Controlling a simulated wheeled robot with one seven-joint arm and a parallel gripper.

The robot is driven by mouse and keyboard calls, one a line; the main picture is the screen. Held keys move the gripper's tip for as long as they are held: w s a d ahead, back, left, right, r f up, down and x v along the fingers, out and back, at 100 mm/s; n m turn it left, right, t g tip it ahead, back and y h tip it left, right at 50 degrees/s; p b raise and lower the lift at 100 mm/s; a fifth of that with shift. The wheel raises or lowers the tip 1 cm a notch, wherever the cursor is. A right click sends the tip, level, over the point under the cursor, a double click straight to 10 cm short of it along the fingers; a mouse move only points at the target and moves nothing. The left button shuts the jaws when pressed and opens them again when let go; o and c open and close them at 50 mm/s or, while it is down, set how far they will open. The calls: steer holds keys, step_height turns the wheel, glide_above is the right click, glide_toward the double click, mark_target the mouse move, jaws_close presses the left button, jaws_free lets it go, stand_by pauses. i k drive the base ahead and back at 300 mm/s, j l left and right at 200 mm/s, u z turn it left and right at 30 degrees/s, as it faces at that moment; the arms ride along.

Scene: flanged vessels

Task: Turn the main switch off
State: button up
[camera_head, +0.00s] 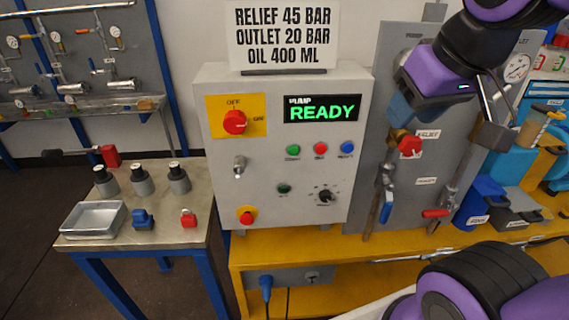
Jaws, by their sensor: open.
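The main switch (234,122) is a red rotary knob on a yellow plate at the upper left of the grey control panel (215,195). OFF is marked above the knob and ON to its right. The knob looks turned towards ON, though its pointer is small. My gripper (403,110) is at the upper right, in front of the grey valve board, well to the right of the switch and apart from it. It is open, with nothing seen held; its fingertips are partly hidden by my wrist.
A red valve knob (410,146) is close below my gripper. A side table (185,236) holds a metal tray and fittings.

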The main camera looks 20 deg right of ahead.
mark_target(234, 123)
steer(key=i+j+z, duration=0.1)
steer(key=j+z, duration=0.2)
steer(key=z, duration=0.15)
steer(key=j+z, duration=0.25)
steer(key=z, duration=0.25)
